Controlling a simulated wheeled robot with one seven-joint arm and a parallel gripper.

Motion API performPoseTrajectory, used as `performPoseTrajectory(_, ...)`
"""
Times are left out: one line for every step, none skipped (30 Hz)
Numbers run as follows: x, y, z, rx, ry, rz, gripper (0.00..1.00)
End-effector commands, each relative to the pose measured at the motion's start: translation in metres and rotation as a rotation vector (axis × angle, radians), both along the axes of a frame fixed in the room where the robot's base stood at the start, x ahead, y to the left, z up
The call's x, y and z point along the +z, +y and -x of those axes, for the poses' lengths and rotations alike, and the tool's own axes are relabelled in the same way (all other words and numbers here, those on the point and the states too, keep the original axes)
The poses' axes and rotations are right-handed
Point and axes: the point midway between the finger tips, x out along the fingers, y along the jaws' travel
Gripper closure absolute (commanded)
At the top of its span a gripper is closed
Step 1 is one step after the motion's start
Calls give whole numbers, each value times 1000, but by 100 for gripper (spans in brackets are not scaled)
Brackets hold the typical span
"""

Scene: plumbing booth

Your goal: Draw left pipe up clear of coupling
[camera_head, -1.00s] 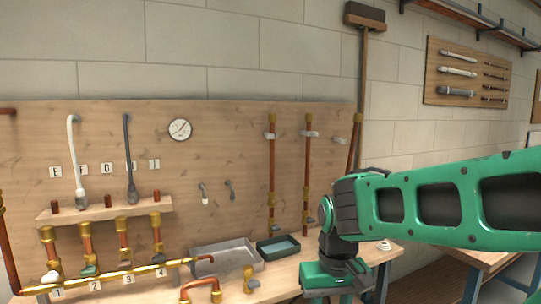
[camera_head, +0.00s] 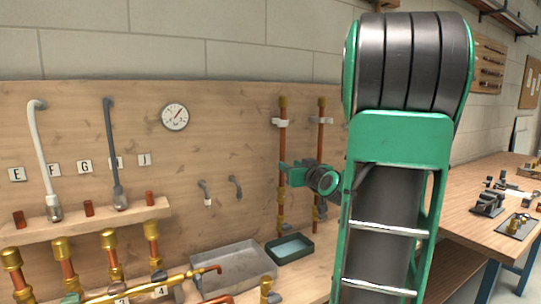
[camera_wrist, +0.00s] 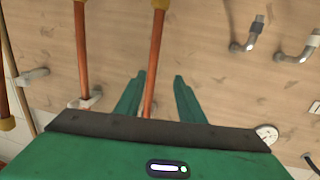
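The left pipe (camera_head: 282,150) is a copper tube standing upright against the wooden board in the head view. It has a brass top and a white clip (camera_head: 281,122) near it. Its lower end is at a brass coupling (camera_head: 281,224). My gripper (camera_head: 287,172) is at the pipe's middle height. In the wrist view the left pipe (camera_wrist: 154,60) runs between the two green fingers (camera_wrist: 158,95), closer to the left one. The fingers are apart, with gaps on both sides of the pipe. The pipe's depth between them is hard to judge.
A second copper pipe (camera_head: 320,138) stands just right of the left pipe; it also shows in the wrist view (camera_wrist: 82,50). A grey tray (camera_head: 232,263) and a green tray (camera_head: 289,248) lie on the bench below. A gauge (camera_head: 174,117) hangs at left.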

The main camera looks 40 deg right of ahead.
Motion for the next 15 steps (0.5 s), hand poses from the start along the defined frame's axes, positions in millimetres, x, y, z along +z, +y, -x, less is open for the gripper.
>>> performPoseTrajectory(5, -8, 2, -16, -25, 11, 65)
performPoseTrajectory(8, -10, 3, -22, -36, 16, 65)
performPoseTrajectory(11, -13, 3, -27, -49, 21, 65)
performPoseTrajectory(12, -14, 3, -30, -53, 24, 65)
performPoseTrajectory(13, -15, 2, -31, -56, 26, 65)
performPoseTrajectory(14, -17, 0, -32, -59, 27, 65)
performPoseTrajectory(14, -18, -2, -32, -59, 27, 65)
performPoseTrajectory(14, -19, -5, -31, -59, 27, 65)
performPoseTrajectory(14, -21, -10, -31, -58, 28, 65)
performPoseTrajectory(13, -23, -14, -31, -56, 28, 65)
performPoseTrajectory(13, -24, -19, -30, -57, 27, 65)
performPoseTrajectory(13, -26, -25, -28, -57, 27, 65)
performPoseTrajectory(13, -29, -30, -29, -55, 27, 65)
performPoseTrajectory(13, -31, -35, -28, -55, 26, 65)
performPoseTrajectory(13, -34, -42, -29, -56, 28, 65)
